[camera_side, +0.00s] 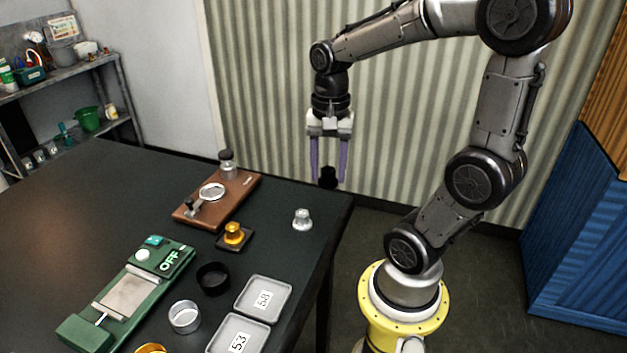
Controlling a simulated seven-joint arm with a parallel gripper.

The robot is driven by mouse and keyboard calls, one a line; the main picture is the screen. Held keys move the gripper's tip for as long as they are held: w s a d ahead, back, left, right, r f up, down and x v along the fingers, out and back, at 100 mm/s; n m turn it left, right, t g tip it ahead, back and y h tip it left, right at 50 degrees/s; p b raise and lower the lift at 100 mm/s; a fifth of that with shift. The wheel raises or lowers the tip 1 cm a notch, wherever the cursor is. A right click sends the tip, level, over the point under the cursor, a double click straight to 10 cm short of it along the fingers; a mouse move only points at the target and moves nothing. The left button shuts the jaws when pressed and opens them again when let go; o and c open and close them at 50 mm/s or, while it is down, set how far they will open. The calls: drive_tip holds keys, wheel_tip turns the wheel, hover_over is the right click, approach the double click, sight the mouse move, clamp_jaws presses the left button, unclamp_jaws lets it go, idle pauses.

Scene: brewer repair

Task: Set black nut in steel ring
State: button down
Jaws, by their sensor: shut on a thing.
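My gripper (328,178) points down with its purple fingers shut on a small black piece, the black nut (328,177), held between the fingertips. In the picture it shows up past the table's far right corner, against the corrugated wall. The steel ring (185,316), an open silvery ring, sits on the dark table near the front, well to the lower left of my gripper. Its inside looks empty.
A black ring (213,278) lies just behind the steel ring. Two grey trays (246,318) labelled 53 and 58, a green device (125,300) reading OFF, a brass piece (234,233), a wooden board (240,190) and a silvery knob (302,219) stand around.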

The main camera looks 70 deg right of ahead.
drive_tip(key=s+a+r, duration=0.3)
drive_tip(key=s+a, duration=0.1)
drive_tip(key=s, duration=0.3)
drive_tip(key=shift+n, duration=0.7)
drive_tip(key=w+d+r, duration=0.1)
drive_tip(key=w, duration=0.1)
drive_tip(key=w+d+r, duration=0.1)
drive_tip(key=w+r, duration=0.1)
drive_tip(key=w, duration=0.1)
drive_tip(key=w+d+r, duration=0.1)
drive_tip(key=w+r, duration=0.1)
drive_tip(key=shift+w+d, duration=0.2)
drive_tip(key=shift+w, duration=0.15)
drive_tip(key=w+d+n, duration=0.2)
drive_tip(key=w, duration=1)
drive_tip(key=n, duration=0.2)
approach(213, 192)
drive_tip(key=shift+d, duration=0.25)
drive_tip(key=shift+w+a+f+n, duration=0.1)
drive_tip(key=shift+a+f+n, duration=0.2)
drive_tip(key=shift+f, duration=2.2)
drive_tip(key=shift+f, duration=0.8)
